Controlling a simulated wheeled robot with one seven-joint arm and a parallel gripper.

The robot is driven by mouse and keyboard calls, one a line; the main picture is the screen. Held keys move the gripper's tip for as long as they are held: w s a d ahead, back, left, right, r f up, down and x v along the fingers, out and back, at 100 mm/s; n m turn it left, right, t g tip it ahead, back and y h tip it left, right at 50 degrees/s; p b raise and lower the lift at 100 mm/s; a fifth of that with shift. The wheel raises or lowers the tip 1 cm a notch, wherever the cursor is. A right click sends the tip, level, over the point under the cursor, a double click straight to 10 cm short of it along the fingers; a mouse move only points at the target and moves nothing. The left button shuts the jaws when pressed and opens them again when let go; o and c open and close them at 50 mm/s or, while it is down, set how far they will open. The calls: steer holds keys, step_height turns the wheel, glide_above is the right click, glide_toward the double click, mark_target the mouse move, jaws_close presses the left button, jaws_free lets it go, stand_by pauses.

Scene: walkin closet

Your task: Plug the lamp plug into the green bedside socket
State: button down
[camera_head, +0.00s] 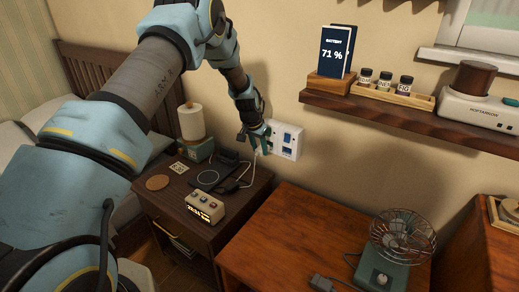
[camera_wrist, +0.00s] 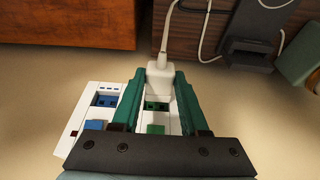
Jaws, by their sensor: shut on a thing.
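My gripper (camera_wrist: 160,76) is shut on the white lamp plug (camera_wrist: 159,80), its teal fingers on either side of it. A white cord (camera_wrist: 166,36) runs from the plug; in the head view the cord (camera_head: 255,161) hangs beside the nightstand. The white wall socket panel (camera_wrist: 84,143) has blue sockets (camera_wrist: 106,99) and green sockets (camera_wrist: 155,106). The green column lies between my fingers, and the plug is at its end. I cannot tell whether the plug touches the panel or is in a socket. In the head view my gripper (camera_head: 263,134) covers the left part of the panel (camera_head: 287,141).
The nightstand (camera_head: 244,194) holds a small lamp (camera_head: 191,122), a dark charging pad (camera_head: 209,178), a clock (camera_head: 205,207) and a dark stand. A wooden desk (camera_head: 290,235) with a fan (camera_head: 402,237) is on the right. A shelf (camera_head: 420,121) juts from the wall above.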

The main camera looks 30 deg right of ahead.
steer(key=shift+w+d+b, duration=0.35)
steer(key=shift+d+b, duration=0.1)
steer(key=shift+d, duration=0.2)
steer(key=shift+w+d+b, duration=0.35)
steer(key=shift+d+b, duration=0.1)
steer(key=shift+d, duration=0.2)
stand_by(2.6)
steer(key=shift+c, duration=1.7)
jaws_free()
steer(key=b+v, duration=0.3)
steer(key=v, duration=0.8)
steer(key=a+r+n, duration=0.3)
steer(key=a, duration=1.1)
steer(key=s+a+r+n+y, duration=0.1)
steer(key=s+a+n, duration=0.25)
steer(key=a, duration=0.75)
steer(key=s+a+r+n+y, duration=0.15)
steer(key=s+a, duration=0.35)
steer(key=a, duration=0.6)
steer(key=s+a+f+n, duration=0.1)
steer(key=s+a+n, duration=0.2)
steer(key=s+a, duration=0.5)
steer(key=s, duration=0.3)
steer(key=shift+a+f, duration=0.2)
steer(key=shift+a, duration=0.1)
